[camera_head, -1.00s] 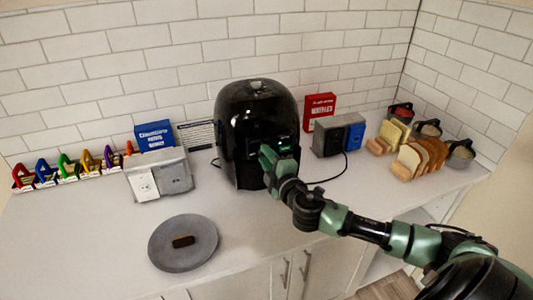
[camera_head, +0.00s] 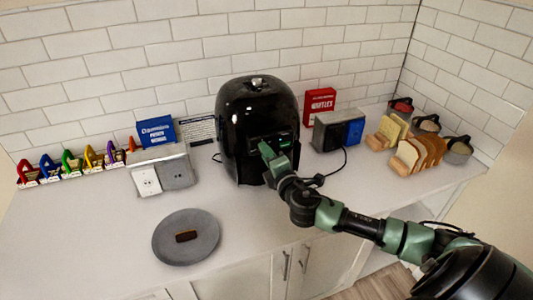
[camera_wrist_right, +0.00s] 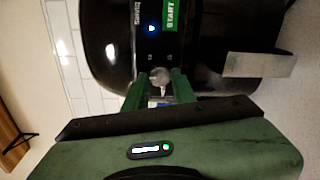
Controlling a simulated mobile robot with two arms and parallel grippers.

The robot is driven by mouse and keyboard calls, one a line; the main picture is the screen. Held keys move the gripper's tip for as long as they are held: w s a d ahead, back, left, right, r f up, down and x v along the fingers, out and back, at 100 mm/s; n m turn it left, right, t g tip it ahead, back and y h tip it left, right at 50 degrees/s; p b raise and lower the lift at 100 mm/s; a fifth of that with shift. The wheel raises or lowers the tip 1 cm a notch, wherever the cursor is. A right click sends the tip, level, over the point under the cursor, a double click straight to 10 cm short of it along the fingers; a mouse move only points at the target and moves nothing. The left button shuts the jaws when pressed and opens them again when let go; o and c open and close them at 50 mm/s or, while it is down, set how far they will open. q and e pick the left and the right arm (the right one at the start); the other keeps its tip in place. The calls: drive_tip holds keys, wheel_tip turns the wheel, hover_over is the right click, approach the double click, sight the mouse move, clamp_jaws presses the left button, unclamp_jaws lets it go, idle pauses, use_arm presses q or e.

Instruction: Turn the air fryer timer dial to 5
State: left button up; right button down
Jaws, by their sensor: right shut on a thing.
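The black air fryer (camera_head: 256,115) stands on the counter against the tiled wall. Its front panel, with a green START label and a blue light, shows in the right wrist view (camera_wrist_right: 150,25). My right gripper (camera_head: 268,152) is at the front of the panel. In the right wrist view its two green fingers (camera_wrist_right: 160,88) are shut on the small pale timer dial (camera_wrist_right: 160,78). The fingers hide part of the dial, and I cannot read its number. My left gripper is not in view.
A grey round plate (camera_head: 187,236) with a brown item lies at the front left. A white outlet box (camera_head: 165,172) stands left of the fryer. A grey and blue box (camera_head: 338,132), a red box (camera_head: 319,101) and bread slices (camera_head: 418,152) are to the right.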

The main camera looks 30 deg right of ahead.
drive_tip(key=shift+f, duration=0.15)
drive_tip(key=c, duration=1.1)
unclamp_jaws()
drive_tip(key=shift+c, duration=0.2)
drive_tip(key=b+v, duration=0.2)
drive_tip(key=v, duration=0.5)
drive_tip(key=shift+s, duration=0.4)
drive_tip(key=shift+a, duration=0.15)
